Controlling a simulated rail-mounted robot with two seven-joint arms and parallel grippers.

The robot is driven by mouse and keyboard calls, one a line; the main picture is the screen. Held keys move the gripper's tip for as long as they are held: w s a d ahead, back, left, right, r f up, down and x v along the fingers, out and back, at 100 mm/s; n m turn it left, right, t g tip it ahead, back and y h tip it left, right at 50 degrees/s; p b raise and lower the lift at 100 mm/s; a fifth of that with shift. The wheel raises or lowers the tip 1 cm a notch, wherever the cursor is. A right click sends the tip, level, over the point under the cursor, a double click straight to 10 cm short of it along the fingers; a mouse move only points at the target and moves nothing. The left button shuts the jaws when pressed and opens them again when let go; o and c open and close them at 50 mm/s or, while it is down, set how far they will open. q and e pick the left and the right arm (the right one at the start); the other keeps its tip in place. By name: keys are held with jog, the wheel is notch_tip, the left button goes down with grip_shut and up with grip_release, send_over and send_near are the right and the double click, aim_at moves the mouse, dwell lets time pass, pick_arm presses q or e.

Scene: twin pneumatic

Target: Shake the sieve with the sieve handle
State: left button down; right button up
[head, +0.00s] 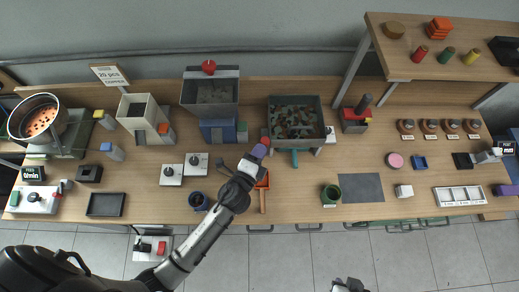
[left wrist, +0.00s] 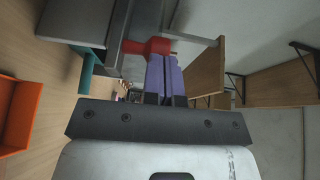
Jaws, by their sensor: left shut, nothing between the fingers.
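The sieve (head: 276,104) is a dark grey square box holding many small mixed pieces, at the middle of the bench in the head view. A red handle-like block (head: 265,136) shows at its left side; it is also in the left wrist view (left wrist: 152,46). A teal part (head: 294,158) sticks out at its front, also in the left wrist view (left wrist: 87,68). My left gripper (head: 261,149) has purple fingers, shut together and empty, with tips right at the red block; contact is unclear. Part of my right arm (head: 350,285) shows at the bottom edge, its fingers unclear.
A grey hopper (head: 210,92) with a red ball on top stands left of the sieve. A green cup (head: 331,195) and dark mat (head: 361,187) are to the right. A raised shelf (head: 440,35) overhangs the back right.

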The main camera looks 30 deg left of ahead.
jog(key=shift+a, duration=0.1)
pick_arm(q)
jog(key=w+a, duration=0.2)
jog(key=w, duration=0.3)
jog(key=shift+w+a+p, duration=0.2)
jog(key=shift+a+p, duration=0.2)
pick_arm(e)
jog(key=shift+r, duration=0.35)
